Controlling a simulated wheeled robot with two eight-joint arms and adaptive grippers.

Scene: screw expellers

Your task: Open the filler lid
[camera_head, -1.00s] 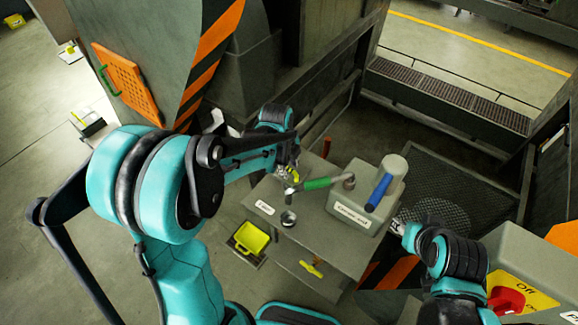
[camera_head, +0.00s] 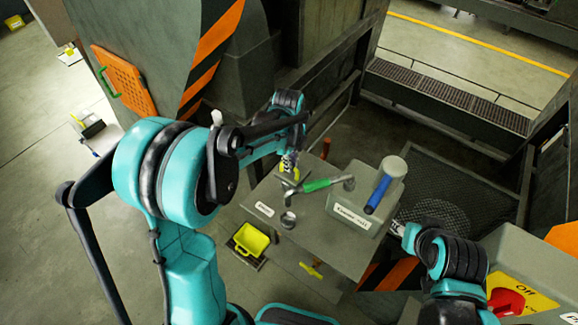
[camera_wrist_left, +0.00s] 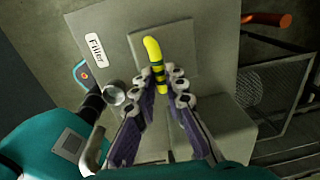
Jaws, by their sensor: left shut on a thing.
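The filler lid (camera_wrist_left: 181,43) shows as a square plate beside the Filler label (camera_wrist_left: 94,50) in the left wrist view. Its curved yellow handle (camera_wrist_left: 152,48) with black bands stands between my left fingertips. My left gripper (camera_wrist_left: 160,82) is shut on this handle. In the head view my left gripper (camera_head: 288,166) is at the far left corner of the grey housing top (camera_head: 300,222), and my arm hides most of the lid. My right gripper (camera_head: 399,229) is beside the housing's right side, apart from the lid; its jaws are too small to read.
A lever with a green grip (camera_head: 317,184) lies close right of my left gripper. A grey box (camera_head: 352,212) with a blue handle (camera_head: 377,194) stands further right. A yellow bin (camera_head: 251,239) is at lower left. A red switch (camera_head: 506,301) is at lower right.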

